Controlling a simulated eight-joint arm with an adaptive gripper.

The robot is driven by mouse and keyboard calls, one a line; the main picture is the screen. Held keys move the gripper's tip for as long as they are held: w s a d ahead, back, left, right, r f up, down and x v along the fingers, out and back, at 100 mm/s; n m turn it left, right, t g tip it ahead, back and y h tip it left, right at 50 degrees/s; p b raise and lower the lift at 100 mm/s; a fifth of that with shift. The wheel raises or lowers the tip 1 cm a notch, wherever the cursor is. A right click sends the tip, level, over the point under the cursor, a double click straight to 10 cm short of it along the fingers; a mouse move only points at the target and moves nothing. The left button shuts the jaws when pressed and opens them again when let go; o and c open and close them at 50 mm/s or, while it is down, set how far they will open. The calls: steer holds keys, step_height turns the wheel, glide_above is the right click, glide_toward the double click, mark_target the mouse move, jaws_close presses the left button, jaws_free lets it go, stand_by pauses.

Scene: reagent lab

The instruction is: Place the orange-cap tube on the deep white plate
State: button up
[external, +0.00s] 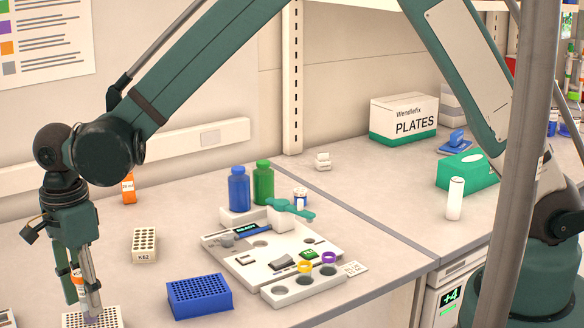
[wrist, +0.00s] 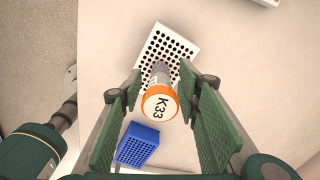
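The orange-cap tube (wrist: 160,103), its cap marked K33, stands between the fingers of my gripper (wrist: 160,80). Both finger pads flank it, with a narrow gap visible on each side in the wrist view. The white plate with many holes (wrist: 183,42) lies right below, and the tube's lower end overlaps it; whether the end sits in a hole is hidden. In the external view my gripper (external: 82,295) points down at the bottom left over the white plate (external: 112,322), with the tube's orange cap (external: 77,271) partly hidden between the fingers.
A blue plate (external: 199,296) sits close to the right. A small cream rack marked K62 (external: 144,245) stands behind. A grey-white device (external: 270,250), with blue (external: 238,188) and green (external: 263,184) bottles behind it, is farther right. An orange bottle (external: 128,190) stands by the wall.

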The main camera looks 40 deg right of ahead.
steer(key=shift+r, duration=0.1)
step_height(320, 180, up, 12)
steer(key=shift+r, duration=0.1)
stand_by(0.6)
stand_by(0.5)
stand_by(0.3)
